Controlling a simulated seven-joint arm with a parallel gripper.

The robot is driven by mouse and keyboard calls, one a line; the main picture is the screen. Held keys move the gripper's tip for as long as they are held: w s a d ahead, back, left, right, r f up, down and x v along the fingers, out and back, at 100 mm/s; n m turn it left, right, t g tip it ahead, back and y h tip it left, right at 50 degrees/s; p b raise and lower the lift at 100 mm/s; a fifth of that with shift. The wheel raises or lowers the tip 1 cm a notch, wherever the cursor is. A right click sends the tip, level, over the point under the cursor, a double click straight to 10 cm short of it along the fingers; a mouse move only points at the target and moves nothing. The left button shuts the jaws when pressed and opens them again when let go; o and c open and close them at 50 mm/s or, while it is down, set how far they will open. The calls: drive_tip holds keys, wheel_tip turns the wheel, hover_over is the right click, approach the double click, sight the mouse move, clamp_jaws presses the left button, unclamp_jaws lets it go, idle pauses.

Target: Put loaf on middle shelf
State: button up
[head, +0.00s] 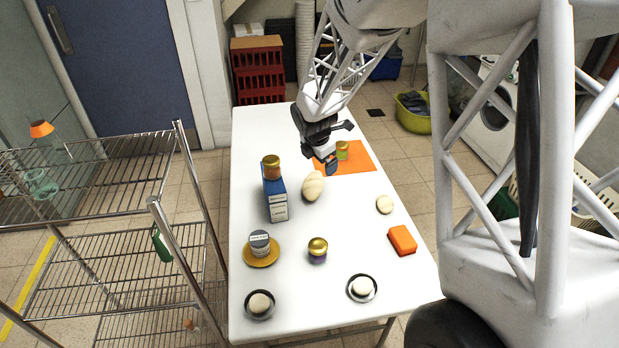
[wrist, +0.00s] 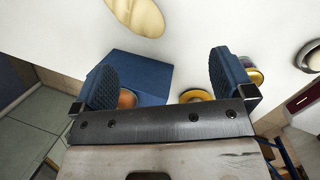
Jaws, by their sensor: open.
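The loaf (head: 313,186) is pale and oval with scored lines. It lies on the white table, right of a blue box, and also shows at the top edge of the wrist view (wrist: 135,14). My gripper (head: 338,147) is open and empty, above the table near the orange mat, apart from the loaf. In the wrist view its two blue pads (wrist: 165,72) stand wide apart with the loaf beyond them. The wire rack stands left of the table; its middle shelf (head: 115,268) looks mostly bare.
The blue box (head: 276,200) carries a gold-lidded jar (head: 271,167). A second jar (head: 342,150) is on the orange mat (head: 355,165). A plate with a jar (head: 260,250), another jar (head: 318,250), two small dishes and an orange block (head: 402,240) occupy the near table. Rack posts edge the shelf.

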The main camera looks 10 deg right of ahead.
sight(313, 180)
drive_tip(key=w+f+n, duration=0.2)
drive_tip(key=f, duration=0.1)
drive_tip(key=w+a+f+n, duration=0.1)
drive_tip(key=w+f+n, duration=0.1)
drive_tip(key=w+f, duration=0.1)
drive_tip(key=w+f+n, duration=0.1)
drive_tip(key=w+f, duration=0.1)
drive_tip(key=f, duration=0.2)
drive_tip(key=shift+w+a+f+n, duration=0.2)
drive_tip(key=shift+a+n, duration=0.05)
drive_tip(key=shift+n, duration=0.15)
drive_tip(key=shift+x, duration=1.3)
drive_tip(key=shift+d+x, duration=0.2)
drive_tip(key=shift+x, duration=2.4)
drive_tip(key=c, duration=1.1)
drive_tip(key=shift+r, duration=0.2)
